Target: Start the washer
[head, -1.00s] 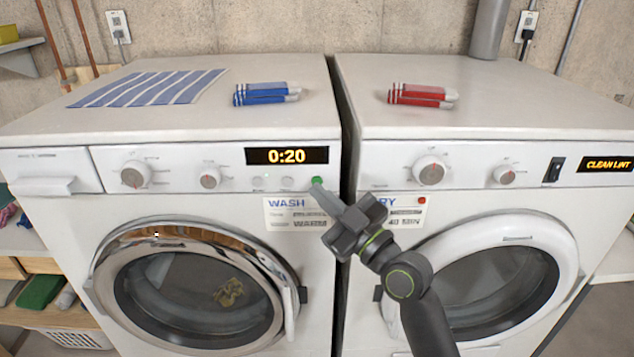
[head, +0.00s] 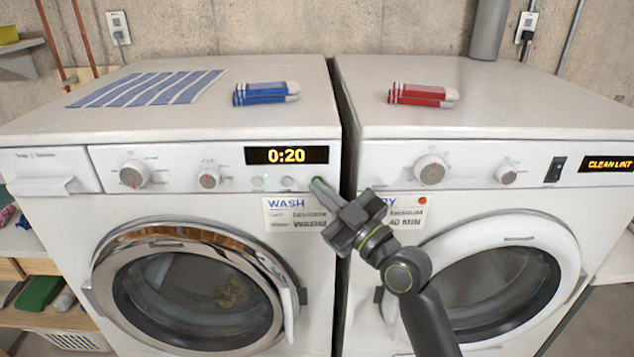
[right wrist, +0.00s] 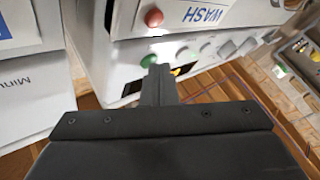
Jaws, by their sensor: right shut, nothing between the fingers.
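The washer (head: 60,225) is the left machine, with a lit display (head: 287,155) reading 0:20 and a WASH label (head: 286,213). Its round door (head: 195,290) looks closed, with something yellowish behind the glass. My right gripper (head: 316,184) is shut and empty, its fingertips at the washer's green button (head: 319,179) and partly covering it. In the right wrist view the green button (right wrist: 149,61) shows just beyond the fingertips (right wrist: 158,70). I cannot tell whether they touch. My left gripper is not in view.
The dryer (head: 590,200) stands close on the right, with a red light or button (head: 423,200) and a CLEAN LINT display (head: 607,163). A striped cloth (head: 145,88) and blue folded socks (head: 265,93) lie on the washer; red ones (head: 422,94) lie on the dryer.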

